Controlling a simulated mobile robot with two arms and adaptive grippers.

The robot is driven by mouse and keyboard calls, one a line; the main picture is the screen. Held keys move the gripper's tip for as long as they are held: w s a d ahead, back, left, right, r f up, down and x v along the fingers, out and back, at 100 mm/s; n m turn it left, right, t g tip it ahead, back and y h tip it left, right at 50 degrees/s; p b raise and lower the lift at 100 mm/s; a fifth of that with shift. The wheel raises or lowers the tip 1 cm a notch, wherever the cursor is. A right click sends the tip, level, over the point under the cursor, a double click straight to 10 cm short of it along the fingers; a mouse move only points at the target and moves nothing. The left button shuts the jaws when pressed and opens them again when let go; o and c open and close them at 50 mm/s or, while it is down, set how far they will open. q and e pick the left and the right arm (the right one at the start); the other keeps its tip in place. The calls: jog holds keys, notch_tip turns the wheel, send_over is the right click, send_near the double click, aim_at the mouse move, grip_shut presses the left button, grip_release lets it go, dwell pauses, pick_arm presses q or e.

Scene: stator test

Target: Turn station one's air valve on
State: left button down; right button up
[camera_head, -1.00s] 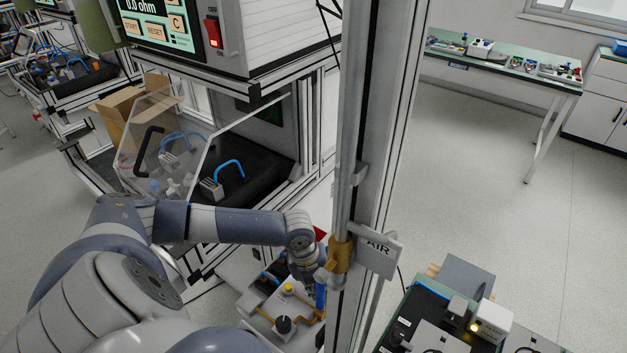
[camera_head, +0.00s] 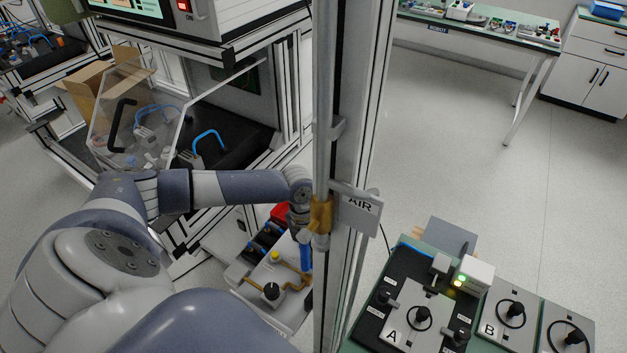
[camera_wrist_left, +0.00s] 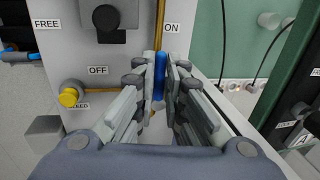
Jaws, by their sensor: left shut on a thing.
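The blue valve handle (camera_wrist_left: 160,75) is between the fingers of my left gripper (camera_wrist_left: 161,85) in the left wrist view. The gripper is shut on it. The handle lies roughly in line with a brass pipe (camera_wrist_left: 160,22), with its tip near the ON label (camera_wrist_left: 171,28). The OFF label (camera_wrist_left: 97,70) is to its left. In the head view, a blue piece (camera_head: 306,258) shows below my left wrist, beside the metal column; the fingers are mostly hidden there. An AIR sign (camera_head: 358,209) hangs on the column. My right gripper is not in view.
The upright metal column (camera_head: 352,120) stands close to the right of my left arm. A yellow knob (camera_wrist_left: 69,97) and a black block (camera_wrist_left: 104,17) are on the panel. A bench (camera_head: 367,335) with dials is at lower right. Floor beyond is clear.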

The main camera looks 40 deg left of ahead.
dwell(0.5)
pick_arm(q)
jog(key=c, duration=1.7)
grip_release()
jog(key=shift+o, duration=0.2)
notch_tip(320, 180, up, 12)
jog(key=a, duration=0.2)
jog(key=shift+a, duration=0.15)
jog(key=shift+s+f, duration=0.1)
jog(key=shift+s, duration=0.05)
